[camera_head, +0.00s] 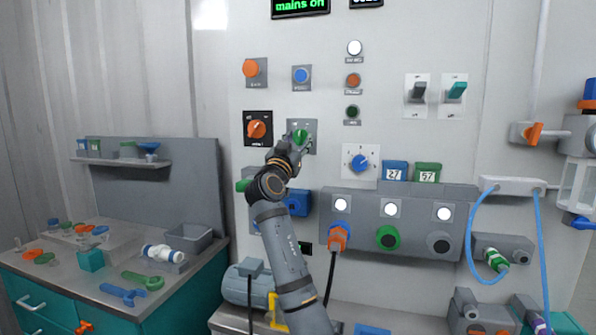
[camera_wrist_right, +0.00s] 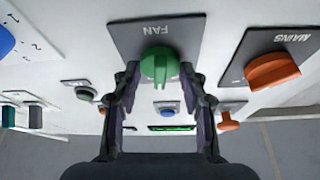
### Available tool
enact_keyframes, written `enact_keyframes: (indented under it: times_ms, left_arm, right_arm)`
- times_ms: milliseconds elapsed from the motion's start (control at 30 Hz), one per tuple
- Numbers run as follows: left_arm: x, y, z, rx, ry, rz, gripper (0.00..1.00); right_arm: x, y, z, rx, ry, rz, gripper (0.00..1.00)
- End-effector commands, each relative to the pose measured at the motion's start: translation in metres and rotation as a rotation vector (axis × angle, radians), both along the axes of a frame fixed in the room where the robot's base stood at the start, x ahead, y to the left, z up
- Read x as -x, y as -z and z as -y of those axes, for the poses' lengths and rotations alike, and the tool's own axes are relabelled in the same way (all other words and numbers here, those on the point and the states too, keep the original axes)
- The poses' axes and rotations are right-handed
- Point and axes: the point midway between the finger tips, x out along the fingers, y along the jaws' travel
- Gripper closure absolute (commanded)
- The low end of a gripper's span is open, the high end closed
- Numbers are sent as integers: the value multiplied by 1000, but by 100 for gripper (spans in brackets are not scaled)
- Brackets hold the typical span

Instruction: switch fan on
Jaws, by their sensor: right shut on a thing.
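The green fan knob (camera_head: 299,135) sits on a grey plate on the wall panel. In the right wrist view the fan knob (camera_wrist_right: 159,65) shows large, under an upside-down FAN label (camera_wrist_right: 158,28). Its grip ridge runs roughly vertical in that view. My right gripper (camera_head: 302,143) reaches up to the knob from below, and its fingers partly cover it in the head view. In the wrist view my right gripper (camera_wrist_right: 159,78) has one finger on each side of the knob, shut on it. My left gripper is not in view.
The orange mains knob (camera_head: 257,129) is close on the left, and a blue knob (camera_head: 301,75) and an orange knob (camera_head: 251,68) are above. A blue dial (camera_head: 360,162) is at the right. A display (camera_head: 300,6) reads "mains on". A workbench (camera_head: 60,232) stands at the left.

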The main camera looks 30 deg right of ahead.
Motion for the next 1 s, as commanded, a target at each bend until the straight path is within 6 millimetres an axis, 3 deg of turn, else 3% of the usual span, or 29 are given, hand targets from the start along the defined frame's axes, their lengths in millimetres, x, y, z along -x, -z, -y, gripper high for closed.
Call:
enact_keyframes:
  times_ms: [33,233,600,1000]
  left_arm:
    - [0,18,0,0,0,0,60]
    - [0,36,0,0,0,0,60]
    - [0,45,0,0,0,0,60]
    - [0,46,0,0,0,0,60]
  right_arm:
    - [-1,9,-1,-28,-1,30,89]
    - [-2,4,-1,-131,-1,149,89]
    - [-3,0,-2,-248,0,284,89]
    - [-3,-1,-2,-274,0,317,89]
